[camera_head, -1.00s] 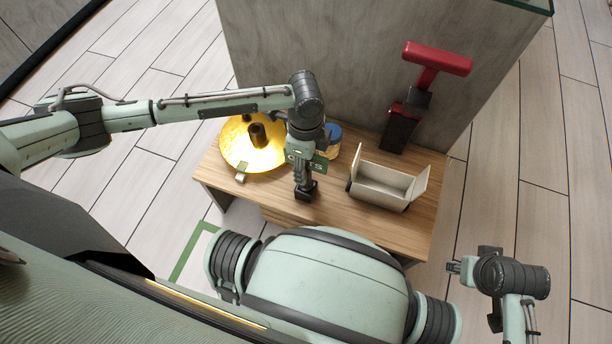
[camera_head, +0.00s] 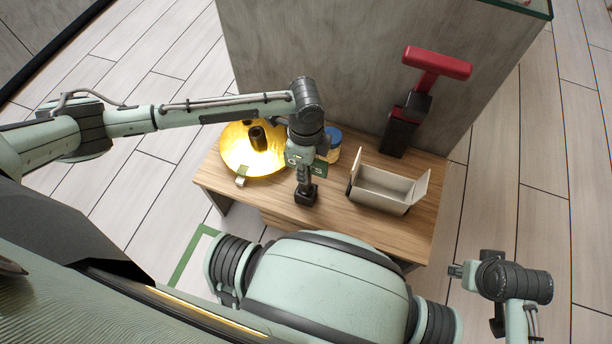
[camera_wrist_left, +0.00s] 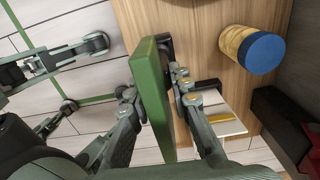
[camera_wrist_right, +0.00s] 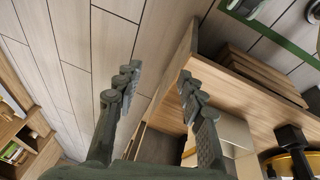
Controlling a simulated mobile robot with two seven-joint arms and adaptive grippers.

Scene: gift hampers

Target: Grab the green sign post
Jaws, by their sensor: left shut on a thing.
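The green sign post stands on the wooden table, with its green sign panel (camera_head: 320,168) partly hidden behind my left gripper (camera_head: 303,165). Its black base (camera_head: 306,196) is near the table's front edge. In the left wrist view, the green panel (camera_wrist_left: 152,98) is edge-on between the two fingers of my left gripper (camera_wrist_left: 158,97), which is shut on it. My right gripper (camera_head: 458,270) is off the table to the right. In the right wrist view, my right gripper (camera_wrist_right: 159,80) is open and empty.
A gold round plate (camera_head: 232,158) with a dark bottle (camera_head: 257,134) stands left on the table (camera_head: 255,196). A blue-lidded jar (camera_head: 334,140) is behind the sign. A cream open box (camera_head: 385,187) and a red-topped black stand (camera_head: 402,128) are right. A grey panel (camera_head: 310,60) rises behind.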

